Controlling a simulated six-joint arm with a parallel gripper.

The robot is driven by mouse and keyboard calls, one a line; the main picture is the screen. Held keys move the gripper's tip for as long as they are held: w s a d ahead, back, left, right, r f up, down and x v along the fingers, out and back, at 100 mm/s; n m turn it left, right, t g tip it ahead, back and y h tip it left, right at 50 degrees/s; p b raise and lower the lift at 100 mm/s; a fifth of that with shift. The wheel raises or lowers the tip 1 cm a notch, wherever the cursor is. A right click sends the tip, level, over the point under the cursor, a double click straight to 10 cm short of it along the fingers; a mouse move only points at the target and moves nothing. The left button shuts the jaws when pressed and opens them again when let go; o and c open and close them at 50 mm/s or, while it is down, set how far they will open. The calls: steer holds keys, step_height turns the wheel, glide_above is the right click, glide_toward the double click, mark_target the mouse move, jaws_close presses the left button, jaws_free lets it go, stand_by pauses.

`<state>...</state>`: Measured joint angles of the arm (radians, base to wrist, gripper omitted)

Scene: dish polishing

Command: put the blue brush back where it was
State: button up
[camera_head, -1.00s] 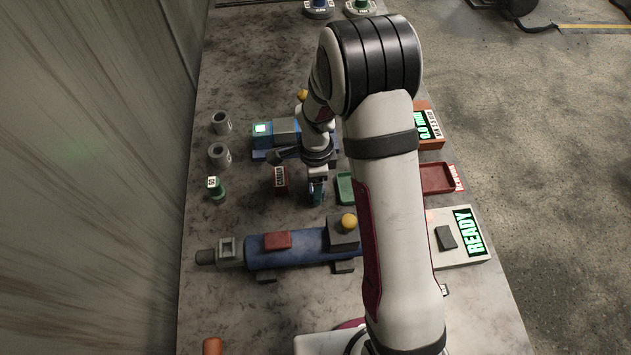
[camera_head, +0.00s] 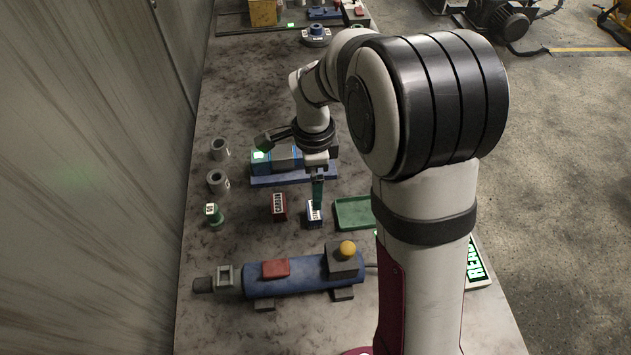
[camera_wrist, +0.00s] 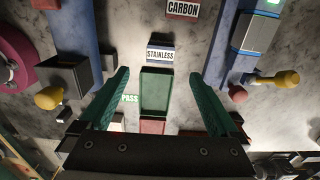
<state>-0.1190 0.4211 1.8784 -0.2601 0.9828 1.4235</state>
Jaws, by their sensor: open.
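The blue brush (camera_head: 314,217), a small block with a white label, stands on the bench just right of the red CARBON block (camera_head: 279,207). In the wrist view the brush (camera_wrist: 161,54) shows its STAINLESS label, and the CARBON block (camera_wrist: 182,9) is beyond it. My gripper (camera_head: 318,202) points down above the brush in the head view. In the wrist view my gripper (camera_wrist: 159,76) has its green fingers wide apart, with nothing between them. The brush lies clear of both fingers there.
A green tray (camera_head: 353,227) is right of the brush. A blue cylindrical machine (camera_head: 300,277) with a yellow knob lies in front; another blue device (camera_head: 287,172) is behind. Grey cups (camera_head: 218,182) and a green-based item (camera_head: 214,215) stand left.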

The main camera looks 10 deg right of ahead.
steer(key=s+r+n, duration=0.3)
steer(key=s+n, duration=0.1)
steer(key=s, duration=0.4)
steer(key=s+r+n+y, duration=0.1)
steer(key=s+n, duration=0.3)
steer(key=s, duration=0.4)
steer(key=s+d+r+n, duration=0.1)
steer(key=s+r+n, duration=0.3)
steer(key=s, duration=0.4)
steer(key=shift+s+r+y, duration=0.3)
steer(key=shift+s+y, duration=0.1)
